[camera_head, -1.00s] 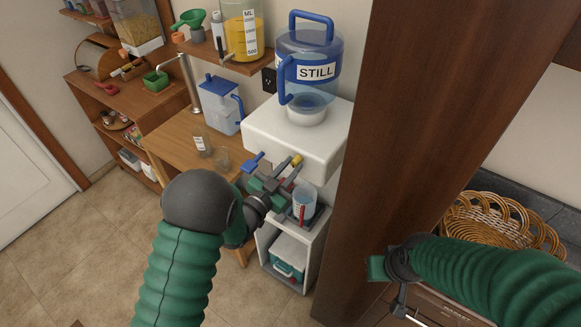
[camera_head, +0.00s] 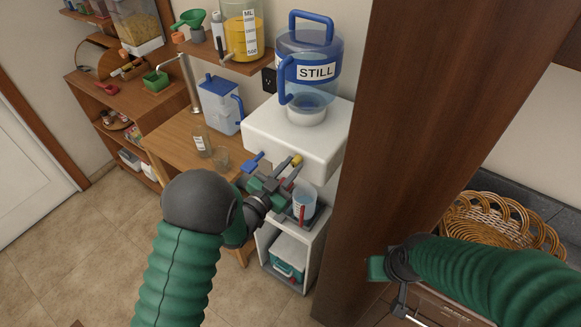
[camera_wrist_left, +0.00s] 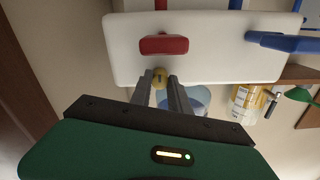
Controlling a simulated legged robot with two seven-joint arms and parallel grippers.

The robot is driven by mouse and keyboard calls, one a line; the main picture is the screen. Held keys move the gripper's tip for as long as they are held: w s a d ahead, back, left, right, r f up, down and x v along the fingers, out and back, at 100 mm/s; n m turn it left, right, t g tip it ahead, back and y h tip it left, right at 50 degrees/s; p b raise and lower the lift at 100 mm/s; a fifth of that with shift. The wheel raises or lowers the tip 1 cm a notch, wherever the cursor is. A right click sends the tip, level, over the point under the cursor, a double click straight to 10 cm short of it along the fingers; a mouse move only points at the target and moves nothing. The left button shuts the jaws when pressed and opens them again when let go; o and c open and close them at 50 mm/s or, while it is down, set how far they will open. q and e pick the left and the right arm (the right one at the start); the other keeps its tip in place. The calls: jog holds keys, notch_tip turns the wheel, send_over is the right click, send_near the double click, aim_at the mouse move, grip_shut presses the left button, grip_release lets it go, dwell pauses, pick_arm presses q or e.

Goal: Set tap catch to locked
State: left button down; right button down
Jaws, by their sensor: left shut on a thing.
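The white dispenser (camera_head: 297,135) has a blue tap (camera_head: 253,161) and a red tap, which shows in the left wrist view (camera_wrist_left: 164,44). A small yellow knob (camera_head: 297,160) is at its front. It also shows in the left wrist view (camera_wrist_left: 160,76), between my left fingertips. My left gripper (camera_wrist_left: 162,82) is shut on this yellow knob, just beside the red tap. In the head view the left gripper (camera_head: 283,182) hides part of the taps. My right gripper (camera_head: 383,268) is at the lower right, away from the dispenser; its finger opening is not clear.
A water jug marked STILL (camera_head: 308,72) stands on the dispenser. A clear cup (camera_head: 304,202) stands below the taps on a white stand (camera_head: 318,235). A blue-lidded pitcher (camera_head: 222,105) is to the left. A wooden panel (camera_head: 400,110) rises close on the right.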

aim_at(310, 163)
pick_arm(q)
jog(key=shift+s+d+f+b, duration=0.1)
jog(key=shift+s+d+b, duration=0.25)
jog(key=shift+d, duration=0.3)
jog(key=shift+s+d+b, duration=0.2)
jog(key=shift+s+d, duration=0.2)
jog(key=shift+d, duration=0.2)
jog(key=shift+s+d, duration=0.15)
jog(key=shift+d, duration=0.05)
jog(key=c, duration=1.4)
grip_release()
jog(key=shift+o, duration=1)
jog(key=shift+d, duration=0.1)
jog(key=shift+s, duration=0.2)
jog(key=p+v, duration=0.4)
jog(key=v, duration=1.2)
jog(key=shift+a+p, duration=0.3)
jog(key=shift+p, duration=0.05)
